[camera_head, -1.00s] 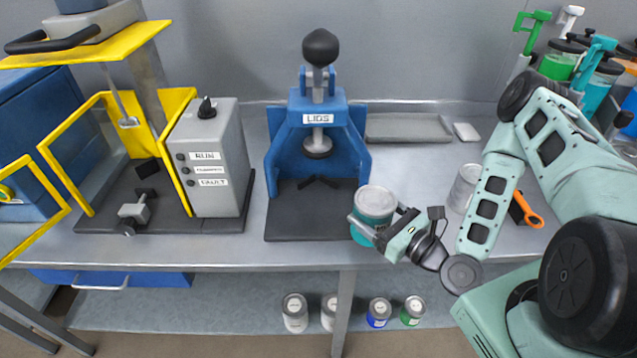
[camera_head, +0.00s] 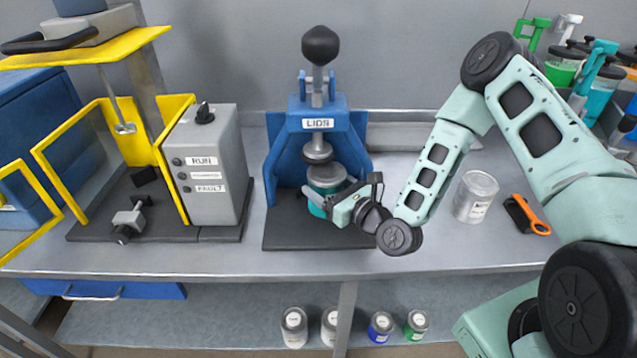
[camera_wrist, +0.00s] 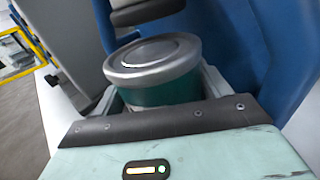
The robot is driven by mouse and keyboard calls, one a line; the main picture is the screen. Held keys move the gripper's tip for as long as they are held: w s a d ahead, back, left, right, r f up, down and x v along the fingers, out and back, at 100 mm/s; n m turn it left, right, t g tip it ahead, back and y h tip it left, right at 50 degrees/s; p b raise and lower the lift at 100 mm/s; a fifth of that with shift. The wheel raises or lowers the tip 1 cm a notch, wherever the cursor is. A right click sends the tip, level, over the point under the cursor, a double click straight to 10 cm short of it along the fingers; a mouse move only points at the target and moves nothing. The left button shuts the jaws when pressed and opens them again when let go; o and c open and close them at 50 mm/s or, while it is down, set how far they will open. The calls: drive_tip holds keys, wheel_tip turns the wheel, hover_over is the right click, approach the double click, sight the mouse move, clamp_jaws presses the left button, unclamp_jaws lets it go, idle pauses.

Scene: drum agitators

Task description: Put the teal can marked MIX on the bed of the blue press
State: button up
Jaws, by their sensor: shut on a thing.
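The teal can (camera_head: 326,180) has a grey metal lid and is inside the frame of the blue press (camera_head: 283,150), under its round black pad (camera_head: 317,152). My gripper (camera_head: 318,198) is shut around the can from the front right. In the wrist view the can (camera_wrist: 155,85) sits between my fingers (camera_wrist: 160,103), with the press pad (camera_wrist: 145,12) just above and behind its lid. The dark bed (camera_head: 300,234) of the press lies below the can. I cannot tell whether the can touches the bed. No MIX label shows.
A grey control box (camera_head: 213,165) stands left of the press. A plain metal can (camera_head: 475,197) and an orange-handled tool (camera_head: 527,214) are on the bench at right. Several cans stand on the shelf below. The front bench strip is clear.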

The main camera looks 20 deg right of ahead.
drive_tip(key=shift+f+b+x, duration=0.15)
drive_tip(key=shift+x, duration=0.6)
drive_tip(key=shift+f+b+x, duration=0.15)
drive_tip(key=shift+x, duration=0.6)
drive_tip(key=shift+f, duration=0.4)
drive_tip(key=shift+f+b, duration=0.15)
drive_tip(key=shift+b, duration=0.15)
drive_tip(key=o, duration=1.3)
